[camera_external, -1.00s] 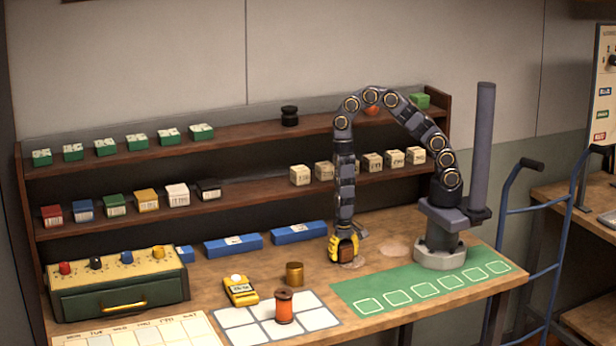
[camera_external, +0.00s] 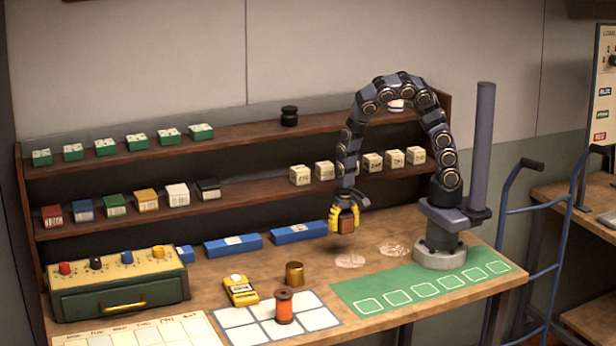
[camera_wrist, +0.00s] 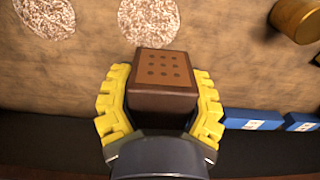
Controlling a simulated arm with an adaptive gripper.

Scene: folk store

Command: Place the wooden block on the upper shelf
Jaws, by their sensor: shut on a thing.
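The wooden block (camera_wrist: 162,78) is brown with a grid of dark dots on its face. My gripper (camera_external: 345,222) has yellow fingers and is shut on the block, one finger on each side in the wrist view. In the external view the block (camera_external: 346,226) hangs from my gripper above the table, in front of the shelves. The upper shelf (camera_external: 240,135) carries a row of green boxes at its left and a black spool near its middle. My arm hides part of the shelf's right end.
The lower shelf (camera_external: 245,186) holds coloured boxes and cream blocks. Blue boxes (camera_external: 299,232) lie on the table behind a brass cylinder (camera_external: 294,274) and an orange spool (camera_external: 284,306). The upper shelf has bare room between the green boxes and the black spool (camera_external: 289,116).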

